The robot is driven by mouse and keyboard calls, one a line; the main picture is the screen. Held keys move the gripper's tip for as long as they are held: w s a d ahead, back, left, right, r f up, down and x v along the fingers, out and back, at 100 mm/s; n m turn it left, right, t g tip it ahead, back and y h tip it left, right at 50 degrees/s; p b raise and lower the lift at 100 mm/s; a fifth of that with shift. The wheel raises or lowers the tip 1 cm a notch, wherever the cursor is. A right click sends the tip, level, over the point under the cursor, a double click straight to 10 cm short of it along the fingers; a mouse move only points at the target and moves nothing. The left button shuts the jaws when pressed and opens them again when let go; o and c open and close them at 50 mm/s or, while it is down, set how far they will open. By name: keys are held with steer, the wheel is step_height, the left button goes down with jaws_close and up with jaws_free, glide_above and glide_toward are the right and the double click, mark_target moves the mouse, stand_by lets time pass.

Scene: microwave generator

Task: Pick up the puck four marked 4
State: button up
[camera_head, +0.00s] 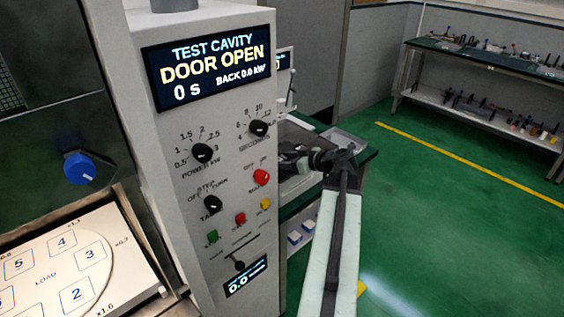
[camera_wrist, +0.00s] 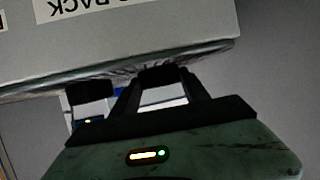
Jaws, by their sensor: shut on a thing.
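My gripper (camera_wrist: 128,84) is shut on a small white and blue thing (camera_wrist: 120,92), which shows only in part between and behind the dark fingers in the wrist view. It looks like a puck, but no number on it can be read. In the head view my arm reaches to the right of the control panel, and the dark gripper (camera_head: 296,163) is partly hidden there; what it holds cannot be made out. A square marked 4 (camera_head: 62,241) is printed on the pale load plate (camera_head: 108,262) at the lower left, with no puck on it.
The panel (camera_head: 225,150) reads DOOR OPEN and stands close left of my arm. A grey labelled body (camera_wrist: 130,45) is just ahead of the fingers in the wrist view. Green floor at right is clear.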

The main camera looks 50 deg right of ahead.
mark_target(285, 160)
steer(key=shift+r, duration=0.1)
step_height(285, 160, up, 10)
steer(key=p, duration=1)
